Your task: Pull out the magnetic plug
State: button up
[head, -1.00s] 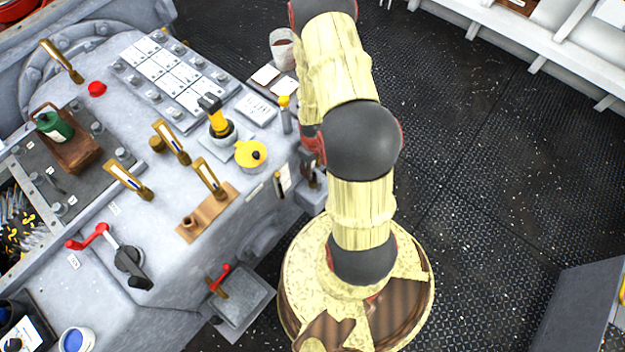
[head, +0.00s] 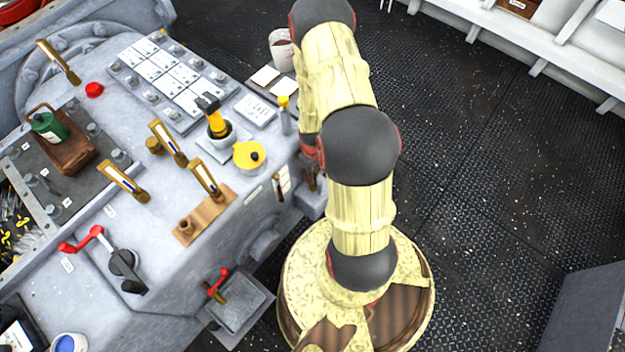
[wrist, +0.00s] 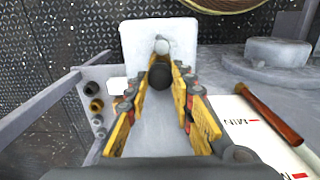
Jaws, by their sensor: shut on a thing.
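In the wrist view, my gripper (wrist: 161,67) has its two yellow fingers closed in around a dark, round-ended plug (wrist: 160,77). I take this to be the magnetic plug. A pale round part shows just beyond it, in front of a whitish block (wrist: 150,42). Whether the plug is still seated there I cannot tell. In the head view my gripper and the plug are not clearly visible; my arm blocks part of the machine's right side.
Left in the wrist view is a small rack with several round fittings, one a brass fitting (wrist: 96,105). A sight gauge (wrist: 268,115) marked MIN lies right. In the head view, the grey machine (head: 230,240) carries brass levers and a yellow-lidded pot (head: 249,156). The deck right is open.

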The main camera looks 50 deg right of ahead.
grip_shut()
jog(key=shift+r, duration=0.1)
jog(key=shift+r+p, duration=2.85)
jog(key=shift+r, duration=0.9)
